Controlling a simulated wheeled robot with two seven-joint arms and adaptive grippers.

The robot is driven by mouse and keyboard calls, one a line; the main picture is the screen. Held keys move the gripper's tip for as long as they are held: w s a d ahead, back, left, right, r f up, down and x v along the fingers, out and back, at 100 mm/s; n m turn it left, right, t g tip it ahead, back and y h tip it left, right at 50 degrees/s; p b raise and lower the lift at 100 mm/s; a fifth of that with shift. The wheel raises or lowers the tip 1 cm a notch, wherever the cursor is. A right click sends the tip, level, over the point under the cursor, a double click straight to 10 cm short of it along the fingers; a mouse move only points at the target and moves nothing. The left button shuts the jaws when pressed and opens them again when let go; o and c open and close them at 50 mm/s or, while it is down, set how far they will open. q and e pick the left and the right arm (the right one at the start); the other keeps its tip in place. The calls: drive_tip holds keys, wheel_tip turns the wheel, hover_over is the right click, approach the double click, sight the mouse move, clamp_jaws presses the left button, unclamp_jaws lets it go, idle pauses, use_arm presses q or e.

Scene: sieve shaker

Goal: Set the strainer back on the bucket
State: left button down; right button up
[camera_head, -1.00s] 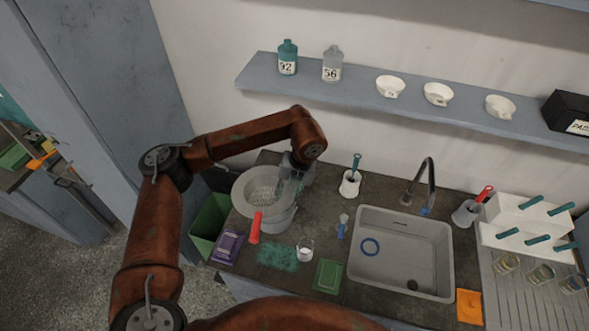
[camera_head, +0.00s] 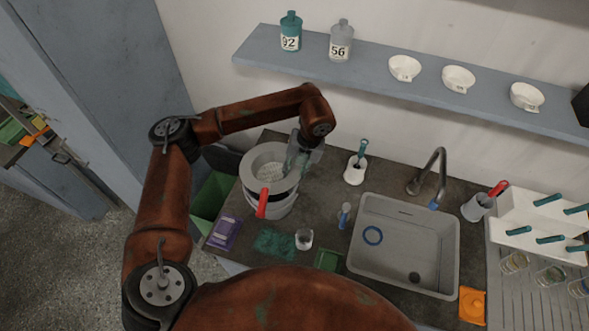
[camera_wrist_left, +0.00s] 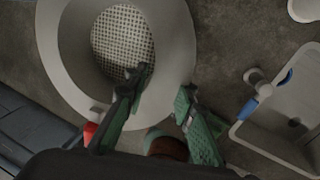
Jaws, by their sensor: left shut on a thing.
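The strainer (camera_head: 254,163), a wide grey ring with a pale mesh and a red handle (camera_head: 262,203), is over the bucket (camera_head: 272,209) at the left of the counter. It looks roughly level, and its handle points toward the front. I cannot tell whether its rim rests on the bucket or is slightly above it. The strainer hides most of the bucket. My left gripper (camera_head: 297,165) is shut on the right side of the strainer's rim. In the left wrist view, the green fingers (camera_wrist_left: 163,85) straddle the rim (camera_wrist_left: 178,45). My right gripper is not in view.
A brush holder (camera_head: 355,172) and the sink (camera_head: 405,245) with its tap (camera_head: 437,170) are to the right. A purple packet (camera_head: 224,232), a teal patch (camera_head: 275,244) and a small glass (camera_head: 304,239) are in front. A green bin (camera_head: 209,195) stands left of the counter.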

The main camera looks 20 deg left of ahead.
use_arm(q)
wheel_tip(320, 180, down, 2)
drive_tip(key=shift+b, duration=0.4)
drive_tip(key=shift+f, duration=0.45)
drive_tip(key=shift+f+b, duration=0.65)
drive_tip(key=shift+f, duration=0.05)
drive_tip(key=shift+s+d+f+b, duration=0.15)
drive_tip(key=shift+s+f+b, duration=0.15)
drive_tip(key=shift+f, duration=0.5)
drive_tip(key=shift+w+f, duration=0.15)
drive_tip(key=shift+w, duration=0.15)
drive_tip(key=shift+w+a, duration=0.15)
drive_tip(key=shift+a, duration=0.15)
drive_tip(key=shift+s+d+r, duration=0.2)
drive_tip(key=shift+r, duration=0.05)
drive_tip(key=shift+d, duration=0.1)
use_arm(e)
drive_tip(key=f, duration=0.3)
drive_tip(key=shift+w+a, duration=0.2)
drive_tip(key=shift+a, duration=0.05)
